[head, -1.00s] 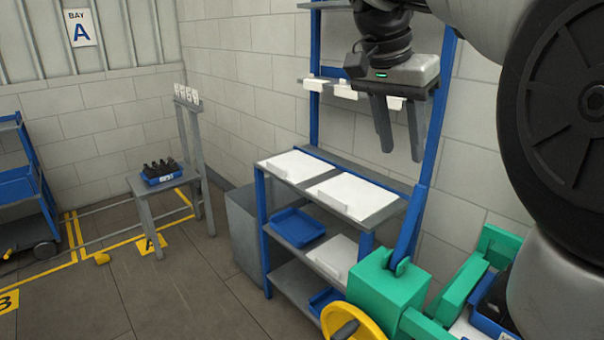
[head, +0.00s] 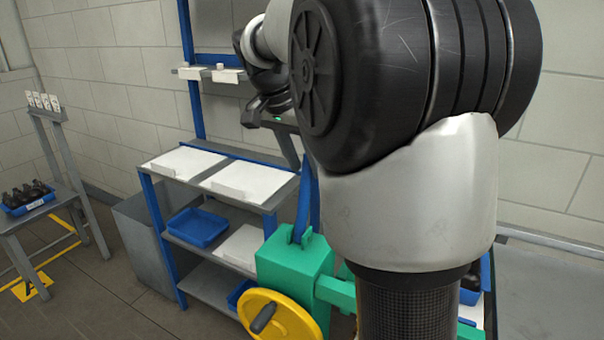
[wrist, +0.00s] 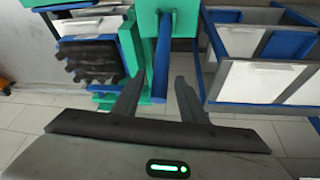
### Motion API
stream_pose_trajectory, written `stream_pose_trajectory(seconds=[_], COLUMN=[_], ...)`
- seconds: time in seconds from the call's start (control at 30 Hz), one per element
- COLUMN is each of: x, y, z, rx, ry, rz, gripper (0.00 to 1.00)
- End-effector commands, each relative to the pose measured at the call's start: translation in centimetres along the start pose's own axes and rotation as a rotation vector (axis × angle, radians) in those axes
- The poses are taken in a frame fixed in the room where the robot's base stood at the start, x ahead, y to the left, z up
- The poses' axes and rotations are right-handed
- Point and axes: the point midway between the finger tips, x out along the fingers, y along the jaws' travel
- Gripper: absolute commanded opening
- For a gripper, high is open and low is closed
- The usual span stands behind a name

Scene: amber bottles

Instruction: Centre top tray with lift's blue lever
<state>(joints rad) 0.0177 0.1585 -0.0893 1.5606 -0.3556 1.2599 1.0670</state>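The blue lever (head: 303,208) rises from the green lift body (head: 285,265), which carries a yellow wheel (head: 282,318). In the wrist view the lever (wrist: 162,62) runs down the middle, its lower end between my fingertips in the picture. My gripper (wrist: 160,84) is open, with a gap on both sides of the lever; I cannot tell how deep the lever sits. In the head view my arm hides most of the gripper. A blue-edged tray (wrist: 92,22) with white parts shows on the lift side, above dark bottle-like shapes (wrist: 90,62). Whether the tray is centred is unclear.
A blue-framed rack (head: 152,205) with white boards (head: 185,162) and a blue tray (head: 197,228) stands left of the lift. A grey bin (head: 138,235) is beside it.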

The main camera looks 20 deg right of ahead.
Motion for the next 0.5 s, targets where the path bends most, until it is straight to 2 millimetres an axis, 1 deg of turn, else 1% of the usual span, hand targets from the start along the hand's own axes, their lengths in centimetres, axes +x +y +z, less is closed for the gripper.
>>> stream_pose_trajectory(seconds=[0.03, 0.2, 0.5], x=[0.9, 2.2, 2.5], y=[0.0, 0.0, 0.0], z=[0.0, 0.0, 0.0], rx=[0.000, 0.000, 0.000], ry=[0.000, 0.000, 0.000], rz=[0.001, 0.000, -0.001], gripper=[0.39, 0.39, 0.39])
